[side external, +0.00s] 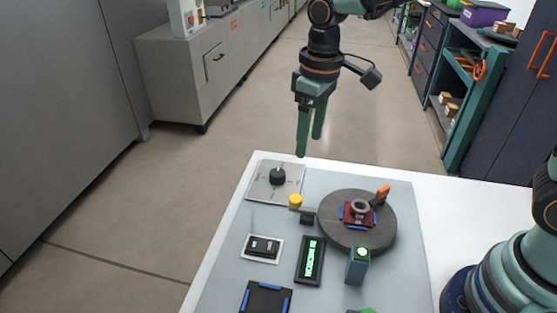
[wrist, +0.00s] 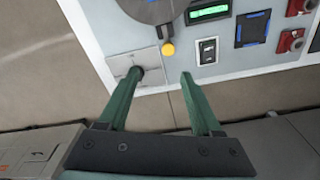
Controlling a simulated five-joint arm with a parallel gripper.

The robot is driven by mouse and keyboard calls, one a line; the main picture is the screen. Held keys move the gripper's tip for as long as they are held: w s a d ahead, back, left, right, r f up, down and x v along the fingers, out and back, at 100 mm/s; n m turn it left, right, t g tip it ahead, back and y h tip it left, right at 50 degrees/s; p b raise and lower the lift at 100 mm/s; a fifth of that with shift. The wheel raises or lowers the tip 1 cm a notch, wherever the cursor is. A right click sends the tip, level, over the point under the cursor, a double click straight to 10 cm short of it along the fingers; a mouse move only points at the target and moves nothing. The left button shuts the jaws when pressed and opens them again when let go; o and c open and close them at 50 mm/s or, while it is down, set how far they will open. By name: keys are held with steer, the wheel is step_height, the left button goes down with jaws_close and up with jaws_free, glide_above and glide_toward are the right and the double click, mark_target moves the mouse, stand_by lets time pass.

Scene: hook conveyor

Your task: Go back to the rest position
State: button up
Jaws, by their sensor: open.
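My gripper (side external: 309,148) hangs from above with its two green fingers apart and nothing between them. In the side external view it is at the far edge of the white table, above and beyond the black knob (side external: 278,177) on its grey plate (side external: 262,190). In the wrist view my gripper (wrist: 160,75) shows its spread fingers. The left fingertip overlaps the knob (wrist: 137,72) in that picture; whether they touch cannot be told there, but the side view shows the fingertips apart from it.
A dark round turntable (side external: 345,232) carries a red block with a grey ring. Nearby are a yellow button (side external: 295,201), a rocker switch (side external: 263,247), a green-lit display (side external: 311,259) and a green-topped post (side external: 357,266). Cabinets (side external: 205,75) and shelves stand behind, with open floor between.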

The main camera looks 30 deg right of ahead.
steer(key=s+d+r+m+t, duration=0.2)
steer(key=s+d, duration=0.3)
steer(key=d, duration=0.1)
steer(key=s+d+r+m+t, duration=0.2)
steer(key=s+d+r+m, duration=0.1)
steer(key=s+d, duration=0.2)
steer(key=shift+d+t, duration=0.4)
steer(key=shift+d, duration=0.85)
